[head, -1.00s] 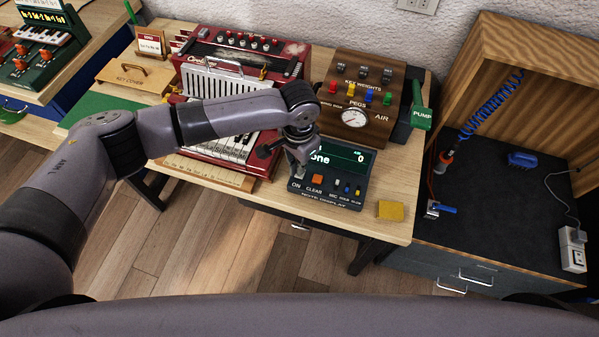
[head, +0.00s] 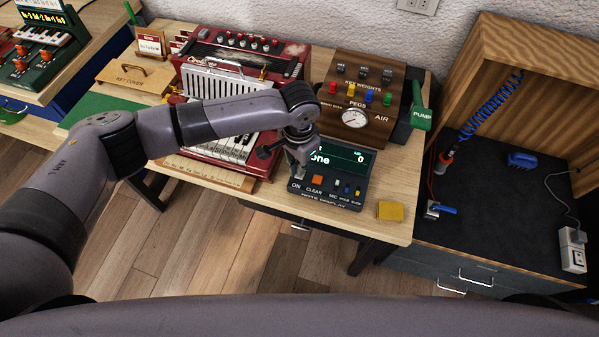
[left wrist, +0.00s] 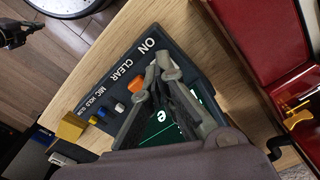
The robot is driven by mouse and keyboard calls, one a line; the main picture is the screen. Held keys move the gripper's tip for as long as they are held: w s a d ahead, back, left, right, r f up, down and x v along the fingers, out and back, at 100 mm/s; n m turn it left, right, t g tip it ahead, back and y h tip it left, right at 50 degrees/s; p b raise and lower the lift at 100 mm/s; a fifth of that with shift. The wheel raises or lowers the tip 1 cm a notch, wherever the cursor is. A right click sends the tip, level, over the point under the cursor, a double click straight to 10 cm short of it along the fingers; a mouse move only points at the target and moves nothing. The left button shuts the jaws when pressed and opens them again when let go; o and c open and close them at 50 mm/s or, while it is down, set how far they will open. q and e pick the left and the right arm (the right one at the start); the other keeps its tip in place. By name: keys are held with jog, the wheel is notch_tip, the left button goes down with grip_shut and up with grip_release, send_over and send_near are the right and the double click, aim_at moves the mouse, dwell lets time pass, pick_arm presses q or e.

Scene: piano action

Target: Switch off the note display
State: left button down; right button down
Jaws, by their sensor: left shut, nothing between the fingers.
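The note display (head: 306,191) is a dark box near the front edge of the table. Its screen (head: 348,158) is lit, with "one" and "0" in light characters. Its front panel has an ON label, an orange CLEAR button (head: 317,179) and small switches. My left gripper (head: 298,174) is shut and empty over the panel's left end, by the ON label. In the left wrist view the fingertips (left wrist: 158,68) meet beside the ON label (left wrist: 147,46) and hide the control there. I cannot tell whether they touch it. My right gripper is not seen.
A red accordion (head: 292,70) lies behind and left of the display. A wooden box with a gauge (head: 355,118) and coloured pegs stands behind it. A yellow block (head: 390,210) lies to its right. The table's front edge is close.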

pick_arm(q)
jog(key=shift+f+b, duration=0.5)
jog(key=shift+f, duration=0.75)
dwell(0.5)
jog(key=shift+s+r, duration=0.1)
jog(key=shift+r+p, duration=0.85)
jog(key=shift+p, duration=0.25)
notch_tip(320, 180, up, 5)
jog(key=p, duration=0.5)
jog(key=shift+r+p, duration=0.1)
jog(key=shift+p, duration=0.3)
